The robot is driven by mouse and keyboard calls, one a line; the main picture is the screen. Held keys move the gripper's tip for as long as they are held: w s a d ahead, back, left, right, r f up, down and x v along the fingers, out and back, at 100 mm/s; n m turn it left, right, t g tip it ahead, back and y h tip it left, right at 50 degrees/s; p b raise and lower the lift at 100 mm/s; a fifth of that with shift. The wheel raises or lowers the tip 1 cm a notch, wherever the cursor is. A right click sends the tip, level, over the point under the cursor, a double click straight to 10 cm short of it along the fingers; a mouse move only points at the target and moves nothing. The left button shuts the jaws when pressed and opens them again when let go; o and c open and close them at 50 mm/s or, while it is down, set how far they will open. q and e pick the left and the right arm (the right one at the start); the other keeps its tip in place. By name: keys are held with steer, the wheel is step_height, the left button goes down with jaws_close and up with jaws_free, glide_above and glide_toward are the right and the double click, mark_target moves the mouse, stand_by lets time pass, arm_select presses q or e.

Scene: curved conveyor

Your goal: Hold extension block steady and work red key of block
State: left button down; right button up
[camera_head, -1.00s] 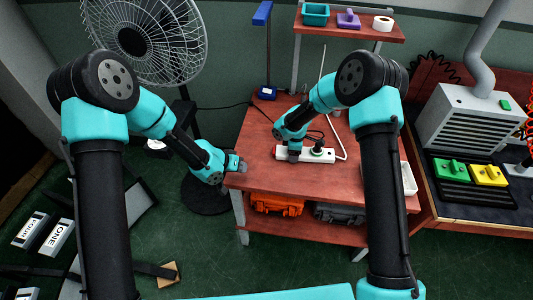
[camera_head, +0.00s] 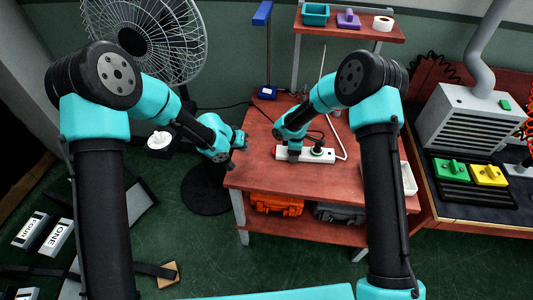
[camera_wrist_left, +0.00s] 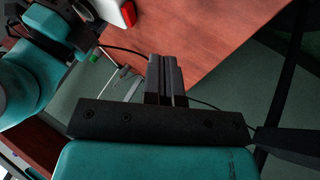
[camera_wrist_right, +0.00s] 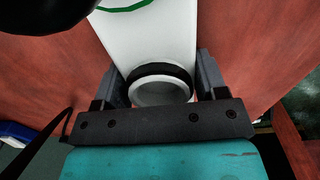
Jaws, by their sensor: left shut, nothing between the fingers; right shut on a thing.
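The white extension block (camera_head: 322,155) lies on the red-brown table, with a dark plug in its right part. Its red key (camera_head: 277,152) is at the left end; it also shows at the top of the left wrist view (camera_wrist_left: 128,13). My right gripper (camera_head: 294,156) is shut on the block near that end, hiding part of it. In the right wrist view its fingers (camera_wrist_right: 160,72) stand on both sides of the white body (camera_wrist_right: 150,40). My left gripper (camera_head: 241,141) is shut and empty by the table's left edge, apart from the block. Its closed fingers show in the left wrist view (camera_wrist_left: 167,72).
A white cable (camera_head: 338,135) runs from the block across the table (camera_head: 265,178). A white tray (camera_head: 407,178) is at the table's right side. A fan (camera_head: 145,40) stands behind on the left. The tabletop left of the block is clear.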

mark_target(274, 152)
arm_select(q)
steer(key=x, duration=0.8)
steer(key=shift+w+d+f, duration=0.1)
steer(key=shift+d+f, duration=0.1)
steer(key=shift+f, duration=0.15)
steer(key=d, duration=0.3)
steer(key=shift+s+d+f, duration=0.1)
steer(key=shift+s, duration=0.1)
steer(key=shift+s+d, duration=0.1)
steer(key=shift+d, duration=0.35)
